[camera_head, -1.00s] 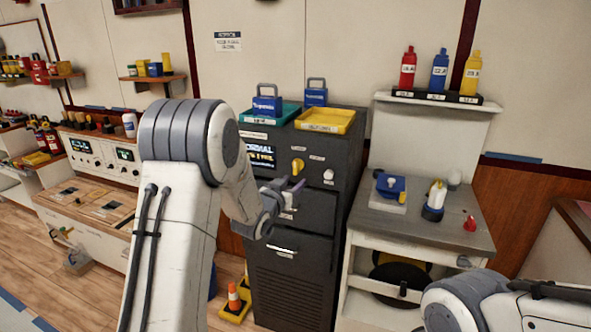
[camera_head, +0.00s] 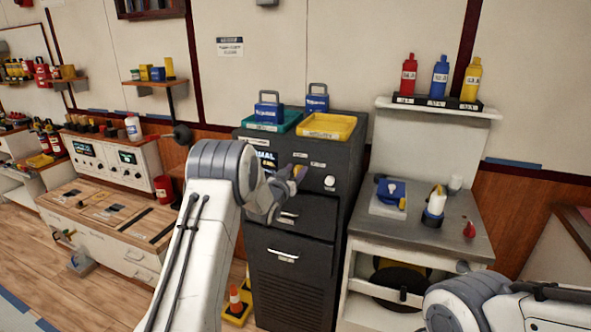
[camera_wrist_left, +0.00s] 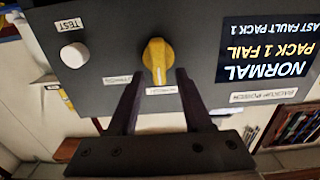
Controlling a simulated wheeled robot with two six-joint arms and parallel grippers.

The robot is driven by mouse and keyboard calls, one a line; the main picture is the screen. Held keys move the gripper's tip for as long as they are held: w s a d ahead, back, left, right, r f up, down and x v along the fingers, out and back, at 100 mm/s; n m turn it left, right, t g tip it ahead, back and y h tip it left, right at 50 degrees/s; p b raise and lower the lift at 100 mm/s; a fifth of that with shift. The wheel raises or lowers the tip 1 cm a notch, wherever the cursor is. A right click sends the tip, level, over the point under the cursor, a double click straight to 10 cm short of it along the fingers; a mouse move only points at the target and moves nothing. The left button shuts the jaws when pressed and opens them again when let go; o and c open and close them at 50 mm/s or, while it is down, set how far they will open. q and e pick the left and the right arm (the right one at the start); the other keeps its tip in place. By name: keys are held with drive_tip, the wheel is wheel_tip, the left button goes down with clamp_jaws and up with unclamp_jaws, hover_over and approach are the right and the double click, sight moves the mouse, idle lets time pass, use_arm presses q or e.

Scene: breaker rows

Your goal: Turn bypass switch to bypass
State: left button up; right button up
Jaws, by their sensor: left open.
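The bypass switch is a yellow rotary knob (camera_wrist_left: 157,58) on the front of a dark cabinet (camera_head: 290,262). In the left wrist view its handle stands upright in the picture, with small labels around it that are hard to read. My left gripper (camera_wrist_left: 158,77) is open, its two dark fingers pointing at the knob, one at each side of its lower end. I cannot tell whether they touch it. In the head view my left gripper (camera_head: 291,173) is in front of the knob and mostly hides it. My right arm shows at the lower right, but its gripper is out of view.
A display (camera_wrist_left: 268,50) beside the knob reads NORMAL, PACK 1 FAIL. A white TEST button (camera_wrist_left: 74,55) is on the knob's other side. A yellow tray (camera_head: 326,126) and a teal tray (camera_head: 270,124) lie on the cabinet top. A grey workbench (camera_head: 415,228) stands to the right.

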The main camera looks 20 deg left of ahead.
use_arm(q)
clamp_jaws()
drive_tip(key=shift+f, duration=0.1)
